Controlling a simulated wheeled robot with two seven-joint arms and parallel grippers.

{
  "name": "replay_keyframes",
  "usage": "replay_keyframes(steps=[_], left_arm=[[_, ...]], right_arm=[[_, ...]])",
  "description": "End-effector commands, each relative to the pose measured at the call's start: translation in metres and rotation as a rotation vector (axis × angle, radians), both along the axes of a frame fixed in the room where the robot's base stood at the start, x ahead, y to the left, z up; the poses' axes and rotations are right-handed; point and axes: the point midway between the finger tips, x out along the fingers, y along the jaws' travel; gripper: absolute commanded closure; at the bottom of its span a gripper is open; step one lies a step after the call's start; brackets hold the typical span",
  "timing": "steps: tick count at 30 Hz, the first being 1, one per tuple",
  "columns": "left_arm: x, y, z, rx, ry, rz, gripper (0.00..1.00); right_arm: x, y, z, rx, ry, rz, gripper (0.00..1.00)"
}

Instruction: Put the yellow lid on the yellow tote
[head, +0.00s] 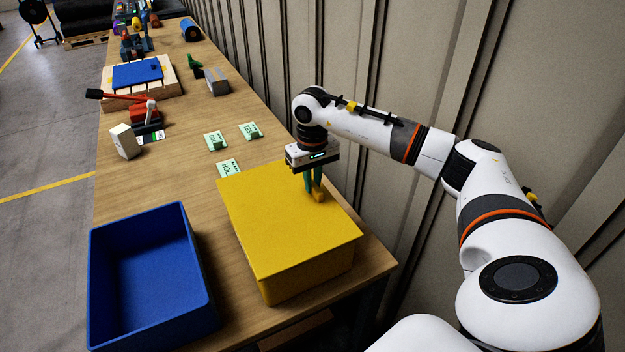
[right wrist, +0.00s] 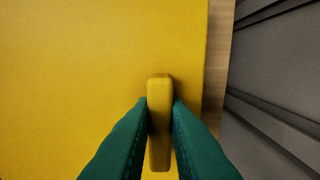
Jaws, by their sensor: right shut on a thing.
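The yellow lid (head: 283,216) lies flat over the yellow tote (head: 311,281) at the near right end of the bench. Only the tote's near walls show below the lid's edge; its inside is hidden. My right gripper (head: 316,193) points down over the lid's right part, shut on the lid's small upright handle. In the right wrist view, the green fingers (right wrist: 160,125) grip both sides of the handle (right wrist: 160,150). I cannot tell whether the lid is fully seated on the rim. My left gripper is not in view.
An empty blue tote (head: 150,270) stands left of the yellow one. Green-white cards (head: 228,168) lie behind it on the wooden bench (head: 190,165). A white block (head: 125,141) and a red-handled clamp (head: 145,112) stand farther left. A ribbed wall (head: 400,60) runs close along the right.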

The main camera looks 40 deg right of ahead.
Motion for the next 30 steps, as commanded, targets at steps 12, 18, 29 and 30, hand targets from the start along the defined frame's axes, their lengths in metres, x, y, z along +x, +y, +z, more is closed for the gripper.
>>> replay_keyframes(steps=[12,18,29,30], left_arm=[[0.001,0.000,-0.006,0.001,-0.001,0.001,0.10],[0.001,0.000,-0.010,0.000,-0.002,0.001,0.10],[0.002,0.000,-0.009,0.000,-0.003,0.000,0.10],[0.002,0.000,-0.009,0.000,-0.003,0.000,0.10]], right_arm=[[0.000,0.000,-0.007,0.001,-0.001,0.000,1.00],[0.000,0.000,-0.011,0.001,-0.001,0.000,1.00],[0.000,0.000,-0.011,0.001,-0.001,0.000,0.61],[0.000,0.000,-0.011,0.000,-0.001,0.000,0.61]])
